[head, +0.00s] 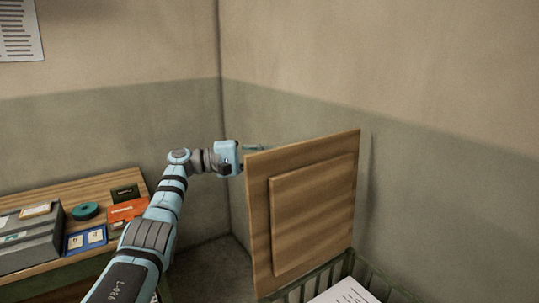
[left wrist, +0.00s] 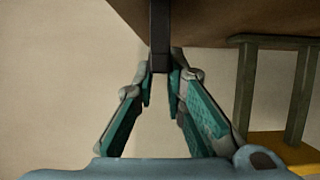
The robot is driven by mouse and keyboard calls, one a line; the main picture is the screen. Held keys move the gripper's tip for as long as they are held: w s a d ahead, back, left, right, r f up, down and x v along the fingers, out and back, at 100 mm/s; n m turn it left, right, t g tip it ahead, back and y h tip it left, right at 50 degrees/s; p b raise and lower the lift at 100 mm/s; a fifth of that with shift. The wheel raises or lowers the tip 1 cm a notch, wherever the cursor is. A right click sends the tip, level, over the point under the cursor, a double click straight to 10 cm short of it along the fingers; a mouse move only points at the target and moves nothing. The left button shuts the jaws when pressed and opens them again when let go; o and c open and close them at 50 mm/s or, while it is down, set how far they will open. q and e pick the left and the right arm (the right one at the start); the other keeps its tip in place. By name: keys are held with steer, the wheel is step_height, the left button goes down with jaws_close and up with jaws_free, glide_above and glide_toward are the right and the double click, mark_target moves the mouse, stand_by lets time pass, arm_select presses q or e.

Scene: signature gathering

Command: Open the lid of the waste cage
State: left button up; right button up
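The wooden lid (head: 312,200) of the waste cage (head: 376,272) stands nearly upright at its hinge side, so the cage is open on top. The cage is green and barred, partly cut off by the lower picture edge. My left gripper (head: 253,148) is at the upper left edge of the lid, its fingertips mostly hidden behind it. In the left wrist view, my left gripper's teal fingers (left wrist: 161,85) are closed in on both sides of a dark bar (left wrist: 160,38), apparently the lid's handle. The lid's underside or face (left wrist: 225,20) shows above right. My right gripper is in neither view.
White paper (head: 347,292) lies in the cage. A wooden table (head: 75,183) at left holds a grey tray (head: 30,243), a green tape roll (head: 86,210), a blue item (head: 85,240) and orange box (head: 127,210). Walls meet in a corner behind the lid.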

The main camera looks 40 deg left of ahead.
arm_select(q)
steer(key=o, duration=0.4)
steer(key=shift+w, duration=0.15)
steer(key=v, duration=1.2)
steer(key=shift+d, duration=0.1)
